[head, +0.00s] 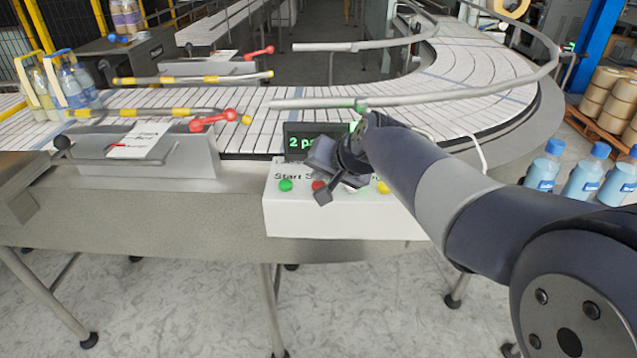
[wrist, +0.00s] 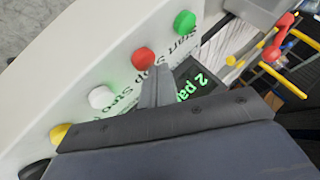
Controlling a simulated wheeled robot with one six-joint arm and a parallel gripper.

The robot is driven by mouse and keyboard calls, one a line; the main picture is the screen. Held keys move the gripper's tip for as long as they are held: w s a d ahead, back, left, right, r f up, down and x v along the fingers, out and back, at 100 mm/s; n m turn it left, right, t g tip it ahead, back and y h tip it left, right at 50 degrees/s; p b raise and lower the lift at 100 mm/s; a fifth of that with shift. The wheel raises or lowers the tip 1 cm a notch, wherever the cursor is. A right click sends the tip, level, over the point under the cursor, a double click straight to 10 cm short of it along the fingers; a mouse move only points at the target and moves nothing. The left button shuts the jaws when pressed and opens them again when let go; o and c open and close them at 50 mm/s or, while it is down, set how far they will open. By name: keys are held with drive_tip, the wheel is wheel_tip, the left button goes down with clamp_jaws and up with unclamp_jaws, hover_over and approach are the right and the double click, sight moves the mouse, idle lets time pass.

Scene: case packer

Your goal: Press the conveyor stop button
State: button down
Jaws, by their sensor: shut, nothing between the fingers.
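The white control box (head: 300,218) is fixed to the front of the conveyor, below a dark display (head: 299,139) with green text. In the head view its green button (head: 286,185) is at the left, the red button (head: 318,185) beside it is partly covered by my gripper, and a yellow button (head: 383,187) is at the right. The wrist view shows the red button (wrist: 143,58) with lettering like "Stop" by it, between the green button (wrist: 184,22) and a white button (wrist: 101,97). My gripper (wrist: 153,72) is shut and empty, its tip close by the red button; I cannot tell whether they touch.
The curved conveyor (head: 470,60) runs behind the box, with grey guide rails (head: 400,100) above it. A red-handled lever (head: 215,120) is at the left. Blue bottles (head: 583,175) stand at the right. The floor in front is clear between the conveyor legs.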

drive_tip(key=shift+f+b, duration=0.5)
drive_tip(key=shift+f, duration=0.05)
drive_tip(key=shift+r, duration=0.1)
idle(0.5)
drive_tip(key=shift+r+p, duration=0.75)
drive_tip(key=shift+r, duration=0.1)
wheel_tip(320, 180, up, 5)
drive_tip(key=p, duration=0.4)
drive_tip(key=shift+r, duration=0.1)
idle(0.4)
